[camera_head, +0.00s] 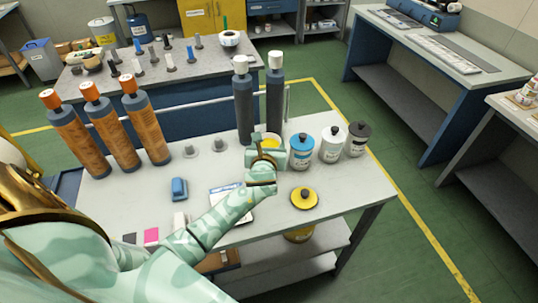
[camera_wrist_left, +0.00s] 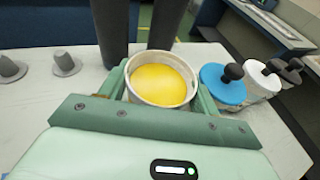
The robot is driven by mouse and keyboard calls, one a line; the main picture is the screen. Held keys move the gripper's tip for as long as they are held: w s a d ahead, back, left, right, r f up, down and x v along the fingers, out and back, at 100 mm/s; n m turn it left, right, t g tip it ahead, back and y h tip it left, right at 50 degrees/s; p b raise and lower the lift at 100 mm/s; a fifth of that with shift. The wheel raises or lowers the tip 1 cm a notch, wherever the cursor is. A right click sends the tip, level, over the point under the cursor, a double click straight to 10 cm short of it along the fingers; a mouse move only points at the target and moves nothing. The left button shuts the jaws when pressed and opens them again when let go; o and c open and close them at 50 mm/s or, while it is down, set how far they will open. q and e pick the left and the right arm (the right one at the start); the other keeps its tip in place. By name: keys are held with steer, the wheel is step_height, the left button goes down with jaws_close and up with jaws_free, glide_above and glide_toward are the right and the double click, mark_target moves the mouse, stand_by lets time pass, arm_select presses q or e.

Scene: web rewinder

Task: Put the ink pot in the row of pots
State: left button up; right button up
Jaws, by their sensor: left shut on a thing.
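The ink pot (camera_head: 271,142) is an open white pot filled with yellow ink, and it also shows from above in the left wrist view (camera_wrist_left: 160,83). My left gripper (camera_head: 266,152) is shut on it, with one finger on each side. The pot is upright at the left end of the row; I cannot tell whether its base touches the table. The row has a blue-lidded pot (camera_head: 302,151), a white-lidded pot (camera_head: 332,146) and a black-lidded pot (camera_head: 357,140). My right gripper is not in view.
A yellow lid with a black knob (camera_head: 304,198) lies on the table (camera_head: 340,192) in front of the row. Two tall dark cylinders (camera_head: 244,105) stand close behind the held pot. Three orange-and-grey cylinders (camera_head: 108,125) and two small grey pegs (camera_head: 218,145) stand to the left.

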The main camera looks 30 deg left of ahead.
arm_select(q)
step_height(320, 180, down, 3)
steer(key=shift+f+b, duration=0.1)
steer(key=shift+b, duration=0.6)
steer(key=o, duration=1.2)
steer(key=shift+f, duration=0.1)
